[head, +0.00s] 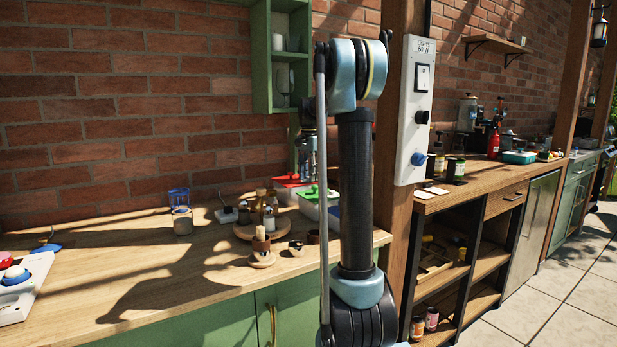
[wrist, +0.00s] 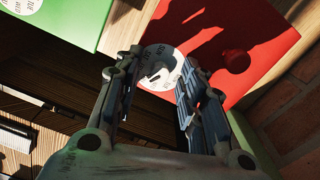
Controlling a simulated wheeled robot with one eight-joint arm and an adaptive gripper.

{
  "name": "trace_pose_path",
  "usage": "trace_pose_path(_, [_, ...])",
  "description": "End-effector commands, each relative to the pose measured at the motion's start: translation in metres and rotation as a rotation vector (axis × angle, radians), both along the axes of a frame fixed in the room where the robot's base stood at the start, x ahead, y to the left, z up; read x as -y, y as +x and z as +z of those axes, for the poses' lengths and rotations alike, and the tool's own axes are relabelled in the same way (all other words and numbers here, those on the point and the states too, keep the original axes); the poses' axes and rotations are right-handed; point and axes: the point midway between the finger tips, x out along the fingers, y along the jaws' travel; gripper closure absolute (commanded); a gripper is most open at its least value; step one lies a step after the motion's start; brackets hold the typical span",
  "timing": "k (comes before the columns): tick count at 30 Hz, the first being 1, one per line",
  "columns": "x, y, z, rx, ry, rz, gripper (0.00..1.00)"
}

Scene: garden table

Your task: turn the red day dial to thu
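The red box (wrist: 215,35) fills the upper right of the wrist view. A small round red knob (wrist: 236,61) stands on the face right of the disc. In the head view the red lid (head: 292,180) shows left of my arm; my gripper is mostly hidden there.
A green box (wrist: 68,18) with a day-lettered white disc is at upper left in the wrist view. In the head view its green lid (head: 317,191) is beside the red one. A round wooden tray (head: 248,231) with bottles stands nearby. The wooden counter (head: 120,270) has free room.

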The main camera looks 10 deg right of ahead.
Motion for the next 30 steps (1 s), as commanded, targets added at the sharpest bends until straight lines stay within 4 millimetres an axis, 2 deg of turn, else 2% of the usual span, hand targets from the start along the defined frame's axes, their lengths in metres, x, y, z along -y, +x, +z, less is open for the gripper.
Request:
trace_pose_path(4, [0.0,0.0,0.003,0.0,0.0,0.0,0.63])
trace_pose_path(8, [0.0,0.0,0.015,0.0,0.0,0.0,0.63])
trace_pose_path(21, [0.0,0.001,0.092,-0.001,0.0,0.0,0.63])
trace_pose_path(30, [0.0,0.001,0.117,-0.001,0.0,0.0,0.63])
